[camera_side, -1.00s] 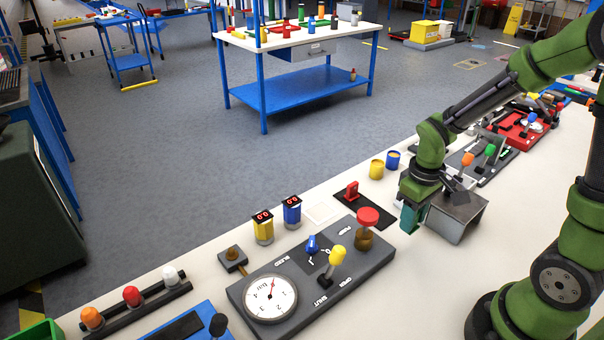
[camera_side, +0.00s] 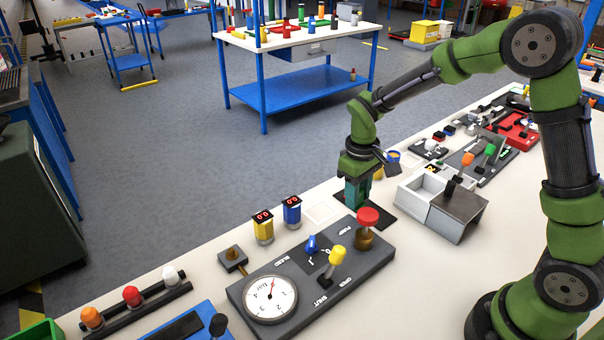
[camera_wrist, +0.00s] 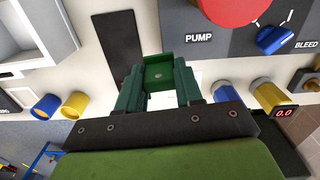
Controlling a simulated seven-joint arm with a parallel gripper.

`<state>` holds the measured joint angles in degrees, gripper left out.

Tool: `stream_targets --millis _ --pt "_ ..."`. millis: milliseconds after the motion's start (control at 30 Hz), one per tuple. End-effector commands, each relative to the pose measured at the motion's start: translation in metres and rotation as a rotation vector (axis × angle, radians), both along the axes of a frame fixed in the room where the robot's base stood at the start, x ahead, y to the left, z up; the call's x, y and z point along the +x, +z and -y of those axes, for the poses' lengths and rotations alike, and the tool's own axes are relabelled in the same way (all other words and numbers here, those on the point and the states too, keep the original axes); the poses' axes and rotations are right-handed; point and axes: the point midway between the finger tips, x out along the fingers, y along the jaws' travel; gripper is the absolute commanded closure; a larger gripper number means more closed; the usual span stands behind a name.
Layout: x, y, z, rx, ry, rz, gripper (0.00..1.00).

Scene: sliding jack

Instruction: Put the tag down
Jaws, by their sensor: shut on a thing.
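My gripper (camera_side: 358,204) points down over the dark mat (camera_side: 382,213), behind the red-topped pump knob. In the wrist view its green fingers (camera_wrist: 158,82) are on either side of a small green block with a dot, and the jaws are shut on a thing. I take this to be the tag, but its outline blends with the fingers. In the wrist view the dark mat (camera_wrist: 118,40) runs in from the top beside the fingers. I cannot tell whether the held thing touches the mat.
A white open tray (camera_side: 408,196) adjoins a grey housing (camera_side: 460,212) right of my gripper. The gauge panel (camera_side: 300,278) with its red pump knob (camera_side: 368,217) is close in front. Yellow and blue digital canisters (camera_side: 263,229) stand left. A pale square left of the mat is clear.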

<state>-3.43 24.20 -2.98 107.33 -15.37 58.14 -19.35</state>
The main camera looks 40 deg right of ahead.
Motion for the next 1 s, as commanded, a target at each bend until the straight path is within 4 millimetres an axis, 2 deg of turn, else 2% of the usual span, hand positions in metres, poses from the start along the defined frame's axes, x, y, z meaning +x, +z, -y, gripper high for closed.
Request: stream_targets --millis 33,200,300,467,700,1000 --pt "0.019 0.002 -0.007 -0.001 0.000 0.004 0.94" --pt "0.064 0.015 -0.024 0.003 -0.020 0.018 0.94" --pt "0.080 0.024 -0.029 0.006 -0.038 0.027 0.94" --pt "0.090 0.037 -0.032 0.016 -0.068 0.035 0.94" --pt "0.086 -0.005 -0.032 0.018 -0.078 0.017 0.94" --pt "0.086 -0.040 -0.032 0.019 -0.078 0.018 0.94"
